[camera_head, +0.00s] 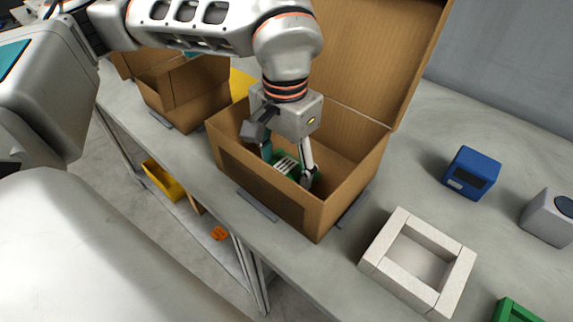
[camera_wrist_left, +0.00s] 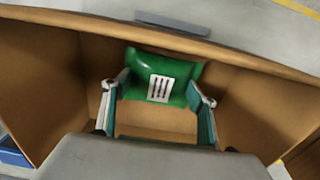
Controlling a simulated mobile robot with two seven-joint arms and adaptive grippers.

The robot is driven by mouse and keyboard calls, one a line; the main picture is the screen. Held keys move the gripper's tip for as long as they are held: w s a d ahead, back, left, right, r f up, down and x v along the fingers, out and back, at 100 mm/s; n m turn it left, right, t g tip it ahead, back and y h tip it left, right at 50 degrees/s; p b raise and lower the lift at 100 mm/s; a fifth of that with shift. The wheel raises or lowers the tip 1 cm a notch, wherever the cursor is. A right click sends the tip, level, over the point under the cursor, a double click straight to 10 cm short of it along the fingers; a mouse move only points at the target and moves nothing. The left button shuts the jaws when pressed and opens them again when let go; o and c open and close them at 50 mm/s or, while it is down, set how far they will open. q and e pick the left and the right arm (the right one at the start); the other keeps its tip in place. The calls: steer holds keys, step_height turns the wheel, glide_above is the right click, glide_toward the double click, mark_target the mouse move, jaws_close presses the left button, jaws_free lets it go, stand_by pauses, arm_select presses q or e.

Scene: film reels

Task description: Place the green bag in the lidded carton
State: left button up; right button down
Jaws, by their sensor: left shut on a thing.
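The lidded carton (camera_head: 262,190) is a brown cardboard box on the grey table, with its lid standing open at the back. My left gripper (camera_head: 288,170) reaches down inside it, shut on the green bag (camera_head: 283,158). In the left wrist view the green bag (camera_wrist_left: 162,80) has a white label with dark marks. It sits between the two fingers (camera_wrist_left: 160,100), within the carton walls (camera_wrist_left: 250,105). Bare carton floor shows near the bag; whether the bag touches it I cannot tell. The front wall and gripper partly hide the bag in the head view. My right gripper is not in view.
A second open brown box (camera_head: 185,95) stands left of the carton. A white square frame (camera_head: 378,258), a blue box-shaped device (camera_head: 472,172), a grey device (camera_head: 548,215) and a green item (camera_head: 515,311) are at the right. A yellow bin (camera_head: 163,181) is on the lower shelf.

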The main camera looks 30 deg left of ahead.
mark_target(285, 167)
arm_select(q)
steer(key=shift+f, duration=0.1)
steer(key=o, duration=1.2)
steer(key=shift+o, duration=0.2)
step_height(285, 167, up, 12)
steer(key=p, duration=0.2)
steer(key=shift+r, duration=0.2)
